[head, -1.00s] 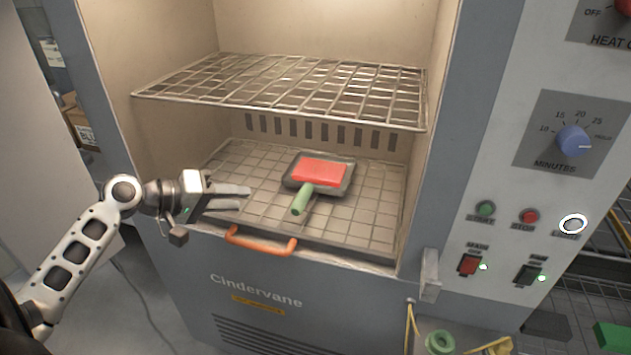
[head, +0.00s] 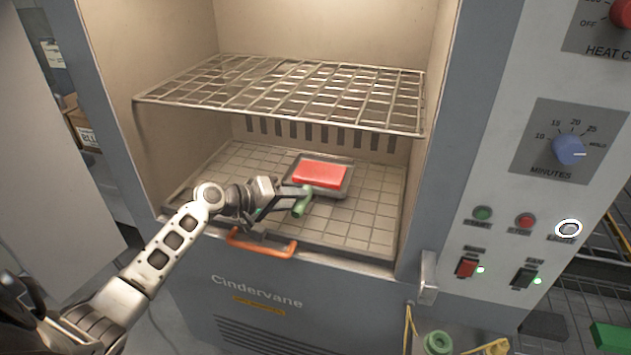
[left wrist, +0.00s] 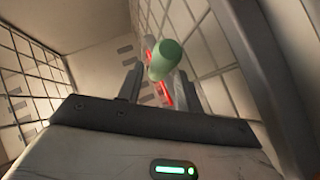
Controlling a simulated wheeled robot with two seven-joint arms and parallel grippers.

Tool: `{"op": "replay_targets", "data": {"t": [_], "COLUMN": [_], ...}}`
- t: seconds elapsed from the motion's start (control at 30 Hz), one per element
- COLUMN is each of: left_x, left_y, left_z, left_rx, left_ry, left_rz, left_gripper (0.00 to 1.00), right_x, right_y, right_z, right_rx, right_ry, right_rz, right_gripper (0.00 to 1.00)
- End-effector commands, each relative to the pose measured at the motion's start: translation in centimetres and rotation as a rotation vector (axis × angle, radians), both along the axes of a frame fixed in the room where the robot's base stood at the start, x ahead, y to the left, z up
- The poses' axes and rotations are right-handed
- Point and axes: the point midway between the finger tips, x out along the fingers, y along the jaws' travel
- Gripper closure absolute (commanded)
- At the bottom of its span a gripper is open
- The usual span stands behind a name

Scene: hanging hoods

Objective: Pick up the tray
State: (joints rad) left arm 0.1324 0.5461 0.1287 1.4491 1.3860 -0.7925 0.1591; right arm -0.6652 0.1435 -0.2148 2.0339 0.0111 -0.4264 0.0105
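The tray (head: 344,187) is small and dark with a green handle (head: 302,205), and a red block (head: 320,175) lies in it. It rests on the gridded floor inside the oven chamber, its handle towards the front. My left gripper (head: 296,198) is at the handle and partly hides it. In the left wrist view, its two fingers (left wrist: 160,90) stand apart, with the handle's rounded end (left wrist: 164,60) showing between and beyond them. I cannot tell whether either finger touches the handle. My right gripper is in neither view.
A wire rack (head: 290,95) spans the chamber above the tray. An orange pull handle (head: 262,246) is at the chamber's front edge, under my left arm. The control panel (head: 540,190) is on the right. The floor right of the tray is clear.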

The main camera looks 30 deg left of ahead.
Motion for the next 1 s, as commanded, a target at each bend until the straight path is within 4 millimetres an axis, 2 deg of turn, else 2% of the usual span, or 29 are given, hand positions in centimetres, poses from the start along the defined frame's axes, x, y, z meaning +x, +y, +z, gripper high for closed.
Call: {"op": "replay_targets", "data": {"t": [0.1, 0.37, 0.4, 0.5, 0.53, 0.87, 1.0], "left_x": [1.1, 1.3, 1.3, 1.3, 1.3, 1.4, 1.4], "left_y": [-0.5, -0.6, -0.6, -0.6, -0.6, -0.5, -0.5], "left_z": [-0.4, -0.6, -0.6, -0.6, -0.6, -0.2, 0.6], "left_rx": [0.000, 0.002, 0.002, 0.002, 0.002, 0.002, 0.004], "left_ry": [-0.002, 0.000, 0.000, 0.000, 0.000, -0.007, -0.009], "left_rz": [0.001, 0.001, 0.001, 0.001, 0.001, 0.002, 0.001], "left_gripper": [0.64, 0.64, 0.70, 0.97, 1.00, 1.00, 1.00], "right_x": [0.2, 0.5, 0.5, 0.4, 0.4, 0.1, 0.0], "right_y": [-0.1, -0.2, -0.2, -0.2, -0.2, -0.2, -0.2], "right_z": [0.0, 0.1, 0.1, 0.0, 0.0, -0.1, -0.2], "right_rx": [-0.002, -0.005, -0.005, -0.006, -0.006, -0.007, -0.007], "right_ry": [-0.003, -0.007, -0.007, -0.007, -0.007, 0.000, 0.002], "right_rz": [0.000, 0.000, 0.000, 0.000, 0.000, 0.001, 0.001], "right_gripper": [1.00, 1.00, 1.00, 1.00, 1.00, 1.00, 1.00]}}
